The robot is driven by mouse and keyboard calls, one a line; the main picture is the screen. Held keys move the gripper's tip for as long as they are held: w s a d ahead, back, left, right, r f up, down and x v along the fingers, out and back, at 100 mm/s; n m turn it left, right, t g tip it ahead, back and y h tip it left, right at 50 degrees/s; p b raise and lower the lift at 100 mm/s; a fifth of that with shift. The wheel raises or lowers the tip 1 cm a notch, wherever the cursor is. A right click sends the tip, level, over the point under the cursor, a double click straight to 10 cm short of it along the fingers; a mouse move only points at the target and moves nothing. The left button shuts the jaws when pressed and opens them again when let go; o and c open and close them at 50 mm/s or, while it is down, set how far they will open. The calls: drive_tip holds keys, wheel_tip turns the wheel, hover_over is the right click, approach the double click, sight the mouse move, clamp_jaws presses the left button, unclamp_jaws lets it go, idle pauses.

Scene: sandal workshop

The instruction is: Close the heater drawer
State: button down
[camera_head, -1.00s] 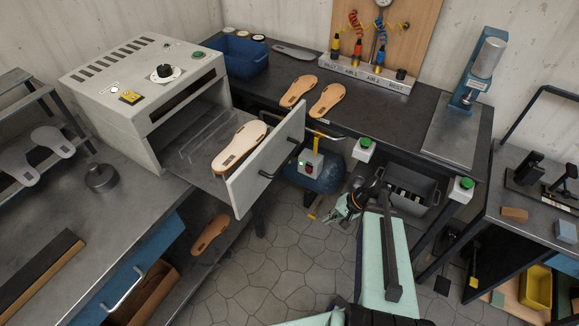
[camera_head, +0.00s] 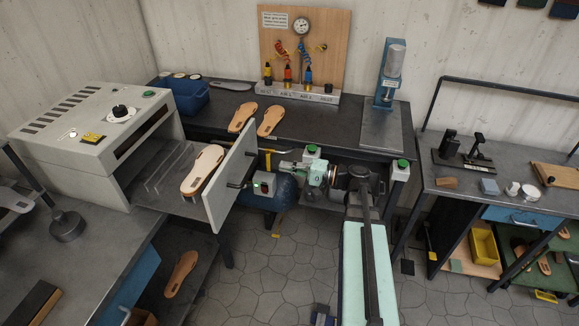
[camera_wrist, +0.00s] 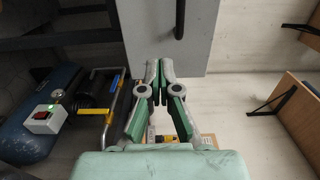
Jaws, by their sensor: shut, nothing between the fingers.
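The grey heater (camera_head: 92,130) stands at the left on the workbench. Its drawer is pulled out, with a flat front panel (camera_head: 229,172) and a dark bar handle on its outer face. A tan sole (camera_head: 203,170) lies inside the open drawer. My gripper (camera_head: 281,169) is shut and empty, to the right of the front panel and pointing toward it. In the wrist view the closed fingertips (camera_wrist: 160,64) overlap the lower edge of the drawer front (camera_wrist: 143,40), and the dark handle (camera_wrist: 180,20) shows just above and right of them. Contact cannot be told.
A blue compressor (camera_head: 285,190) with a control box sits below the bench, close to my gripper. Two tan soles (camera_head: 256,119) and a blue bin (camera_head: 184,96) lie on the back bench. A blue press (camera_head: 391,75) stands further right.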

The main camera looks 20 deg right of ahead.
sight(247, 160)
drive_tip(key=p+x, duration=0.3)
drive_tip(key=x, duration=0.6)
drive_tip(key=shift+w+r, duration=0.1)
drive_tip(key=shift+p+x, duration=0.45)
drive_tip(key=shift+x, duration=0.35)
